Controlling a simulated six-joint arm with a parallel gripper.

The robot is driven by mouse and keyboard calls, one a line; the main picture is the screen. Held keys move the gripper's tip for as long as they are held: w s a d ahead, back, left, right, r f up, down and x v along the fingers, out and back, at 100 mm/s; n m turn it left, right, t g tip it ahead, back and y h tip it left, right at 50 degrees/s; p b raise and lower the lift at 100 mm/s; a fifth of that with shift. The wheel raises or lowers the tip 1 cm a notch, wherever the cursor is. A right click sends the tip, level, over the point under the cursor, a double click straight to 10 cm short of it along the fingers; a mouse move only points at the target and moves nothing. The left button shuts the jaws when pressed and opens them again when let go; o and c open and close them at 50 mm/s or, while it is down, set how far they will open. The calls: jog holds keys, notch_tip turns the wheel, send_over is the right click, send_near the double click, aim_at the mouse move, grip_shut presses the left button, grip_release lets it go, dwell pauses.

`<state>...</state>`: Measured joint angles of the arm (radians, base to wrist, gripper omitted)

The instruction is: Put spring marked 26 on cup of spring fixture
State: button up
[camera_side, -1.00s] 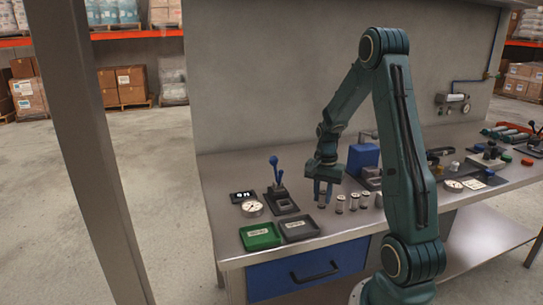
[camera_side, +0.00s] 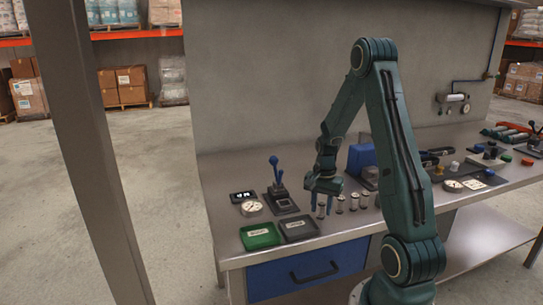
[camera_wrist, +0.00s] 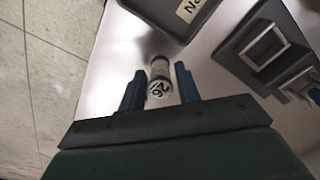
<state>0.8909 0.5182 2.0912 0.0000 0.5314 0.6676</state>
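The spring marked 26 (camera_wrist: 159,82) is a small pale cylinder with a dark-lettered top, standing on the bench in the wrist view. My gripper (camera_wrist: 159,90) is open, with its blue fingers on either side of it and gaps showing. In the side view my gripper (camera_side: 321,206) is low over the left end of the row of cylinders, with that spring (camera_side: 321,211) partly hidden between the fingers. The spring fixture (camera_side: 283,198) with a blue lever stands to the left; part of its dark base (camera_wrist: 268,47) shows at the wrist view's upper right. I cannot clearly make out its cup.
Several similar cylinders (camera_side: 353,202) stand close to the right of my gripper. A green tray (camera_side: 260,245) and a grey tray (camera_side: 299,237) lie at the bench's front left. A dial (camera_side: 252,208) and a small display (camera_side: 243,196) sit at the far left.

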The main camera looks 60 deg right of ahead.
aim_at(322, 203)
jog(key=shift+o, duration=0.9)
notch_tip(322, 203, up, 14)
dwell(0.7)
